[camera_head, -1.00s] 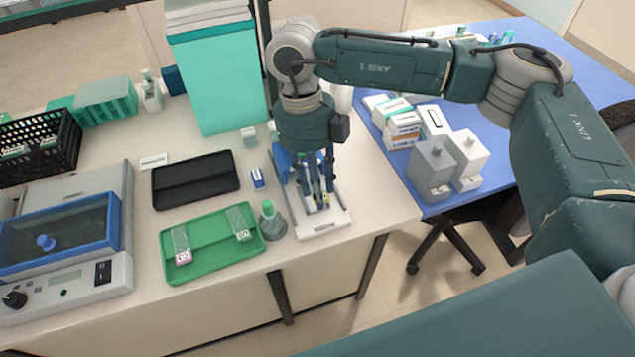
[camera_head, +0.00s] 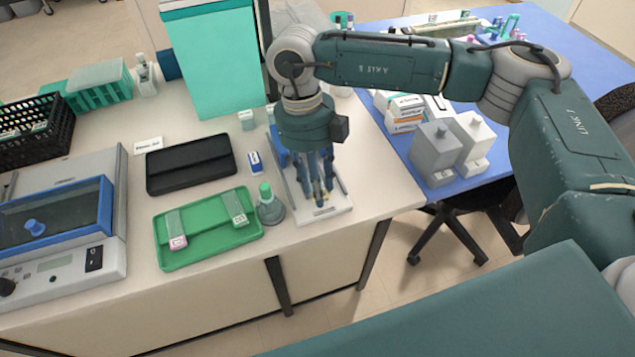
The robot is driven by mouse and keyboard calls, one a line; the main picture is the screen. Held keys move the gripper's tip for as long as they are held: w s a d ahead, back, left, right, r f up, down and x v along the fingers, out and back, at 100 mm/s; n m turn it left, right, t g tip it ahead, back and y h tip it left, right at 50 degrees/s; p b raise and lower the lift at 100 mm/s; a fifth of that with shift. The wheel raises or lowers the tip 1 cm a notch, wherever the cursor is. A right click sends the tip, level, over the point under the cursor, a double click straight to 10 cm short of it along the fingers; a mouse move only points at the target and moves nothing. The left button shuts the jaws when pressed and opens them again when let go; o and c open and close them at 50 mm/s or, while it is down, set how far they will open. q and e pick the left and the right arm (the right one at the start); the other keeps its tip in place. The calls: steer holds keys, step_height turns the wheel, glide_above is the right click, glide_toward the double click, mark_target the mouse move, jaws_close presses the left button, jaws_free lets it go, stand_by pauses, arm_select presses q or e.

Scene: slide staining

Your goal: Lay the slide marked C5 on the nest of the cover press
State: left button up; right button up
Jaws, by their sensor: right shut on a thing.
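The cover press (camera_head: 329,214), with a white base and a blue part at its back left, stands near the front right edge of the bench. My right gripper (camera_head: 320,196) points down over it, shut on a thin slide. A small yellowish bit of the slide shows between the fingertips. Its mark cannot be read, and the fingers hide most of the slide and the nest. I cannot tell whether the slide touches the nest. My left gripper is not in view.
A black folder (camera_head: 190,163), a blue-lidded device (camera_head: 60,215) and a tall teal box (camera_head: 208,70) stand around. Grey and white dispensers (camera_head: 437,155) stand at right.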

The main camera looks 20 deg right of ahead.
steer(key=o, duration=1.3)
steer(key=shift+f, duration=0.2)
steer(key=shift+c, duration=0.2)
steer(key=shift+r, duration=0.15)
steer(key=v, duration=1.1)
steer(key=shift+r, duration=0.35)
steer(key=shift+w, duration=0.1)
